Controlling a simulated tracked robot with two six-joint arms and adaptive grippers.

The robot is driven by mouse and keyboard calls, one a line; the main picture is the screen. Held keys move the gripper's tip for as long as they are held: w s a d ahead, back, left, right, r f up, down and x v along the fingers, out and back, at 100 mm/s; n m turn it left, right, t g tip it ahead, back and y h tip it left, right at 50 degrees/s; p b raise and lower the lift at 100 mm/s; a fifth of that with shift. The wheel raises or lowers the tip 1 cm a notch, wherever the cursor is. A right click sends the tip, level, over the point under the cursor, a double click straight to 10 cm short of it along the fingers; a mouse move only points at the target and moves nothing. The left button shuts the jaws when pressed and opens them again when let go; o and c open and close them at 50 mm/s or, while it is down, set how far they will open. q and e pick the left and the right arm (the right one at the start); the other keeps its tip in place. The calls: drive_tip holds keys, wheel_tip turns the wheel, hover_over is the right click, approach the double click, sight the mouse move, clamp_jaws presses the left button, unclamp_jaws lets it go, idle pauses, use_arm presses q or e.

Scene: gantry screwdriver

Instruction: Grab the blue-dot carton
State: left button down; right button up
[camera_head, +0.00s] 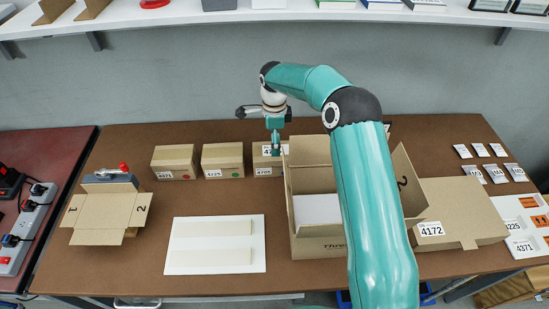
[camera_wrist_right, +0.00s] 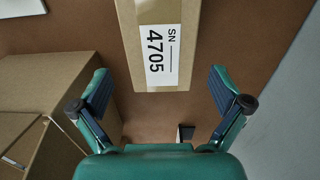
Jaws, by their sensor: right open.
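A row of closed cartons stands at the back of the table: one with a red dot (camera_head: 175,162), one with a green dot (camera_head: 222,160), and a third carton (camera_head: 262,161) to their right. No blue dot shows; the third carton's front is partly hidden by my right gripper and the open box. My right gripper (camera_head: 276,147) is at the third carton. In the right wrist view the gripper (camera_wrist_right: 158,78) is open, its fingers spread to either side of a carton (camera_wrist_right: 188,45) labelled SN 4705, with nothing held. My left gripper is not in view.
A large open box (camera_head: 318,245) with raised flaps stands just in front, and its cardboard fills the lower left of the wrist view (camera_wrist_right: 30,135). A white sheet (camera_head: 215,263) lies front left, a small open box (camera_head: 108,212) far left. A shelf (camera_head: 180,14) runs above.

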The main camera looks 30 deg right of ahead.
wheel_tip(320, 180, down, 3)
drive_tip(key=shift+r, duration=0.1)
drive_tip(key=shift+a+f+p, duration=0.1)
drive_tip(key=shift+f+p, duration=0.35)
drive_tip(key=shift+f, duration=0.1)
wheel_tip(320, 180, down, 3)
drive_tip(key=shift+f+p, duration=0.2)
drive_tip(key=shift+p, duration=0.45)
drive_tip(key=shift+f, duration=0.45)
drive_tip(key=shift+a, duration=0.1)
drive_tip(key=shift+c, duration=0.2)
drive_tip(key=c, duration=1.1)
drive_tip(key=shift+c, duration=0.7)
drive_tip(key=shift+r, duration=0.15)
